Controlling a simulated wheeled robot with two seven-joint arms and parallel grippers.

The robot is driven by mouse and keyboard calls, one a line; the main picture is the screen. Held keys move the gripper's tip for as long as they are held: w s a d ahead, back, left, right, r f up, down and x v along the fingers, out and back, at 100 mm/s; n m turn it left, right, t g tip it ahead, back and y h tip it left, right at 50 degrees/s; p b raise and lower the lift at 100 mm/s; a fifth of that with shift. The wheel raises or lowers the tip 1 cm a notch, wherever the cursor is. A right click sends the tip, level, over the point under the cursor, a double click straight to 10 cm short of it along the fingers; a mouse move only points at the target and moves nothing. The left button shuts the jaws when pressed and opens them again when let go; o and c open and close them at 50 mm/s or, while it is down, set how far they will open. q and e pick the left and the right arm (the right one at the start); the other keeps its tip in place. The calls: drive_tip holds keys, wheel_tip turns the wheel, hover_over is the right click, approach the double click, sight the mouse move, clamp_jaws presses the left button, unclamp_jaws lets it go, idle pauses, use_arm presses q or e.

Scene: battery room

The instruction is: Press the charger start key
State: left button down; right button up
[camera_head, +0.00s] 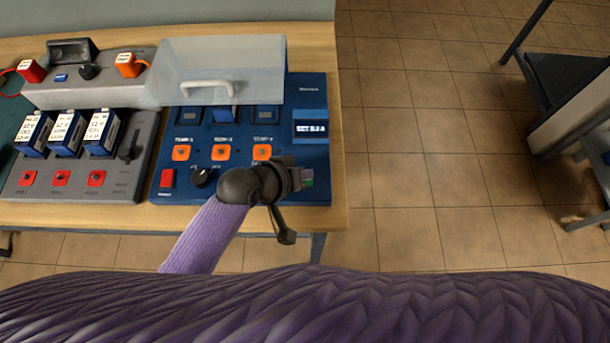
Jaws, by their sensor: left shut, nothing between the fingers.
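A blue console (312,95) stands on the wooden table with a raised clear cover (222,62), a small lit display (311,128), several orange square keys (221,152), a red key (167,178) and a black knob (202,177). A small green key (307,183) shows at its lower right, partly hidden by my left gripper. My left gripper (294,178) is shut and empty, over the console's lower right part beside the green key. I cannot tell whether it touches the key. My right gripper is out of view.
A grey charging unit (128,177) with several blue-and-white batteries (67,133) and red keys stands left of the console. Behind it is a grey box (100,92) with red and orange connectors. The table's right edge (340,150) is close to the console; tiled floor lies beyond.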

use_arm(q)
drive_tip(key=shift+f, duration=0.15)
drive_tip(key=shift+f, duration=0.25)
drive_tip(key=shift+f+b, duration=0.3)
drive_tip(key=shift+f, duration=0.1)
idle(0.5)
drive_tip(key=shift+r, duration=0.15)
drive_tip(key=shift+r+p, duration=0.7)
drive_tip(key=shift+p, duration=0.3)
wheel_tip(320, 180, up, 5)
drive_tip(key=p, duration=0.5)
drive_tip(key=shift+r+p, duration=0.1)
drive_tip(key=shift+p, duration=0.2)
